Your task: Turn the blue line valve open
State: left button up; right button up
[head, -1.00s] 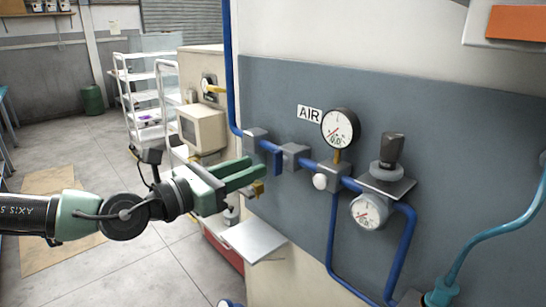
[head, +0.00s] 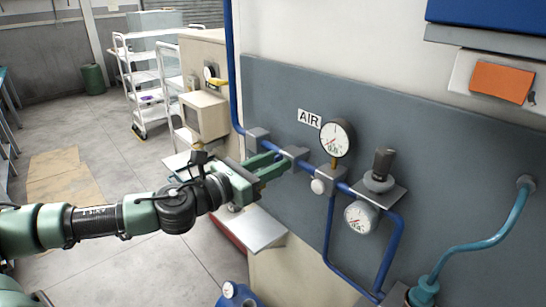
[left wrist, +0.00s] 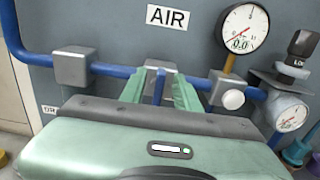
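The blue line (head: 314,183) runs along the grey wall panel beside an AIR label (head: 309,118). Its blue valve lever (left wrist: 159,88) hangs down, across the pipe, in the left wrist view. My left gripper (head: 276,166) is at the lever, with one finger on each side. A gap shows between the fingers and the lever, so the gripper looks open. In the head view the fingers hide most of the lever. A round gauge (head: 337,138) sits right of the lever; in the left wrist view the gauge (left wrist: 241,28) reads 0.0. My right gripper is not in view.
A regulator knob (head: 381,165) and a second gauge (head: 361,216) stick out to the right. A grey shelf (head: 254,230) juts out below my gripper. A blue container (head: 238,294) stands lower down. White shelving (head: 143,85) stands behind left; open floor lies at left.

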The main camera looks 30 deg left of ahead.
pick_arm(q)
grip_shut()
dwell(0.3)
jog(key=n+b, duration=0.2)
jog(key=n, duration=0.4)
jog(key=a+f+n+b, duration=0.1)
jog(key=n+b, duration=0.2)
jog(key=n, duration=0.3)
jog(key=n+b, duration=0.2)
jog(key=n, duration=0.3)
jog(key=shift+w+a+f+n, duration=0.2)
jog(key=shift+w+f+n, duration=0.05)
jog(key=shift+n, duration=0.15)
jog(key=shift+b, duration=0.3)
